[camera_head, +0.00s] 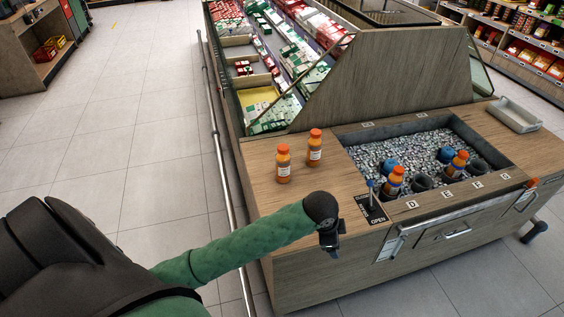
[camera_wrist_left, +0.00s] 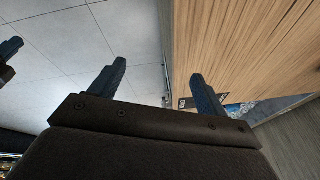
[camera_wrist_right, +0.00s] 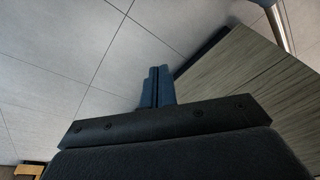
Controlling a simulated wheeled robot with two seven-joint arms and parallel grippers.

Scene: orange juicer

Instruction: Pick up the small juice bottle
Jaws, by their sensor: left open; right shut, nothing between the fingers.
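Two orange juice bottles with orange caps stand upright on the bare left part of the wooden counter: a left bottle (camera_head: 283,165) and a right bottle (camera_head: 315,149). I cannot tell which bottle is the small one. My left gripper (camera_head: 329,240) is at the counter's front edge, in front of the two standing bottles and apart from them. It is open and empty in the left wrist view (camera_wrist_left: 158,72). My right gripper (camera_wrist_right: 158,74) is shut and empty, with floor and a wooden panel beyond it.
The ice bin (camera_head: 350,134) has dark round holders. A small lever (camera_head: 371,200) stands by an "OPEN" label at the front. A white tray (camera_head: 514,115) sits at the counter's right. A metal rail (camera_head: 214,130) runs along the left side. Floor on the left is clear.

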